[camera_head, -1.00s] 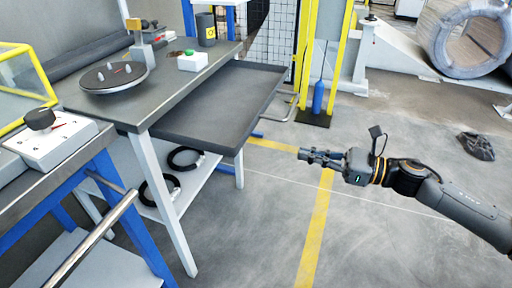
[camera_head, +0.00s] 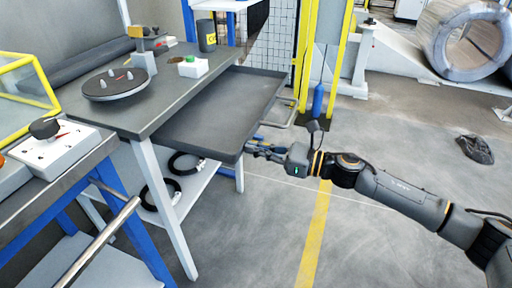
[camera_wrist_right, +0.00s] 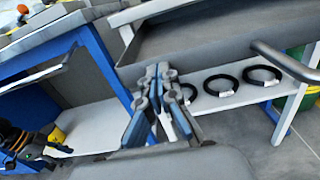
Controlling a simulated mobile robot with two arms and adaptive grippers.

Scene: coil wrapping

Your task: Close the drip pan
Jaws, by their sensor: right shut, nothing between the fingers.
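The drip pan (camera_head: 225,108) is a shallow dark grey tray pulled out from under the grey tabletop (camera_head: 165,95), toward the right. Its bar handle (camera_head: 284,122) sticks out from its right side. My right gripper (camera_head: 252,147) is shut and empty, close to the near right corner of the pan. In the right wrist view, the shut fingers (camera_wrist_right: 162,72) lie in front of the pan's wall (camera_wrist_right: 200,55), and the handle (camera_wrist_right: 285,62) shows to the right. I cannot tell whether the fingers touch the pan.
A lower shelf (camera_head: 200,180) with black coils (camera_head: 160,192) lies below the pan. A turntable (camera_head: 115,84) and a green-button box (camera_head: 194,67) stand on the table. A yellow post (camera_head: 308,60) and blue cylinder (camera_head: 317,100) stand behind the handle. The floor at right is mostly clear.

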